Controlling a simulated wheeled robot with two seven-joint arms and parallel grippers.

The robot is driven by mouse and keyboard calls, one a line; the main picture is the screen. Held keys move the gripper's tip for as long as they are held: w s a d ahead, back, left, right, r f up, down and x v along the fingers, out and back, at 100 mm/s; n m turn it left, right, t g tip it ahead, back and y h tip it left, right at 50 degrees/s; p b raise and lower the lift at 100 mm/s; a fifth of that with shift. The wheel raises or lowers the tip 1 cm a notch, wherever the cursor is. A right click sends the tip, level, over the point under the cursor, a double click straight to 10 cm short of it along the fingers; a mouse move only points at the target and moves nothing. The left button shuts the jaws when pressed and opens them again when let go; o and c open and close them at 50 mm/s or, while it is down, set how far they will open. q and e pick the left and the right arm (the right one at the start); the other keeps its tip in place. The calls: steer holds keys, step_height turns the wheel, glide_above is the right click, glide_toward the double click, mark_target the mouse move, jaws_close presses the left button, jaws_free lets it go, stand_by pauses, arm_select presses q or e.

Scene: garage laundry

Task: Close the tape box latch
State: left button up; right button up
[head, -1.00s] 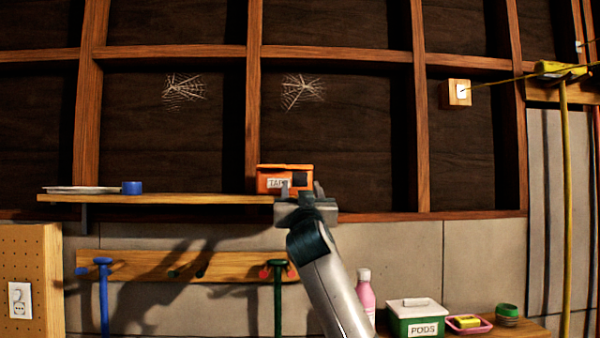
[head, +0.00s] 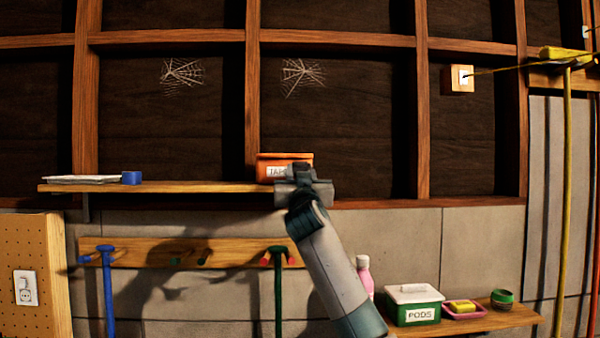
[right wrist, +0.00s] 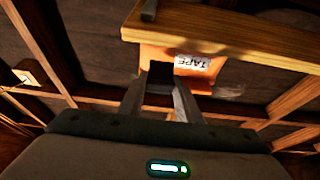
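The orange tape box (head: 270,157) sits at the right end of the wooden shelf (head: 200,187) in the head view. Its white label faces me, and my gripper covers part of its front. The box also shows in the right wrist view (right wrist: 205,88), with the label upside down. My right gripper (head: 297,174) is right at the box's front. In the right wrist view its fingers (right wrist: 160,84) stand apart with a dark patch between them; I cannot tell whether this is the latch or shadow. Contact cannot be made out. My left gripper is not in view.
A blue roll (head: 131,178) and a flat pale stack (head: 82,179) lie at the shelf's left. Below hangs a wooden rack (head: 140,253) with tools. A pink bottle (head: 364,275) and a green pods box (head: 412,308) stand lower right. The shelf's middle is clear.

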steer(key=shift+r, duration=0.1)
steer(key=shift+c, duration=0.3)
steer(key=shift+r+g, duration=0.35)
steer(key=shift+g, duration=0.35)
steer(key=shift+w+r+g, duration=0.15)
steer(key=shift+r+g, duration=0.4)
steer(key=shift+g, duration=0.45)
steer(key=shift+w+r+g, duration=0.15)
steer(key=shift+r+g, duration=0.1)
steer(key=shift+g, duration=0.55)
steer(key=shift+w+r+g, duration=0.15)
steer(key=shift+r+g, duration=0.05)
steer(key=shift+g, duration=0.6)
steer(key=shift+w, duration=0.1)
steer(key=o, duration=1)
steer(key=shift+o, duration=0.2)
